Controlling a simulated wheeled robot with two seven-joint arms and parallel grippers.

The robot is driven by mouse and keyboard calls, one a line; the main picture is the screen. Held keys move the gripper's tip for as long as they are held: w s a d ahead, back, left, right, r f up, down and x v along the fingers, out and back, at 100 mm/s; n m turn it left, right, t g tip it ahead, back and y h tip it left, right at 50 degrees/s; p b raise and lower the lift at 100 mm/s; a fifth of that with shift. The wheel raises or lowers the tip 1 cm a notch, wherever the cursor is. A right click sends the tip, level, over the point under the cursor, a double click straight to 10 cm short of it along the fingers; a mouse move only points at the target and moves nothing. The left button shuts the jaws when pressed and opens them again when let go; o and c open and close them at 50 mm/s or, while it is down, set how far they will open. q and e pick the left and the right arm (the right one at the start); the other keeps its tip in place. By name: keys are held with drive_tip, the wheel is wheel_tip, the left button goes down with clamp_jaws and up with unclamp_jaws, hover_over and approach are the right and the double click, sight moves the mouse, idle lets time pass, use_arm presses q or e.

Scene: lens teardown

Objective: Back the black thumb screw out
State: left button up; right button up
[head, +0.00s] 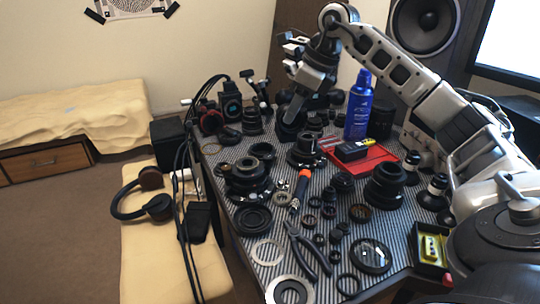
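My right gripper (294,108) reaches in from the right and points down at the back of the striped work mat (225,150). Its fingertips are over dark lens parts (288,130) there. I cannot tell whether they touch anything or how far apart they are. The black thumb screw cannot be made out; it is too small or hidden among the black parts and behind the gripper. My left gripper is not in view.
A blue spray bottle (359,106) stands right of the gripper, near a red tray (372,160). Lens barrels (248,178), rings (267,252), an orange-handled screwdriver (300,188) and pliers (308,250) crowd the mat. Headphones (152,180) lie at left.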

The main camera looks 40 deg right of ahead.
sight(268, 157)
drive_tip(key=b+x, duration=0.1)
drive_tip(key=x, duration=1.2)
drive_tip(key=shift+w+a, duration=0.1)
drive_tip(key=shift+w, duration=0.05)
clamp_jaws()
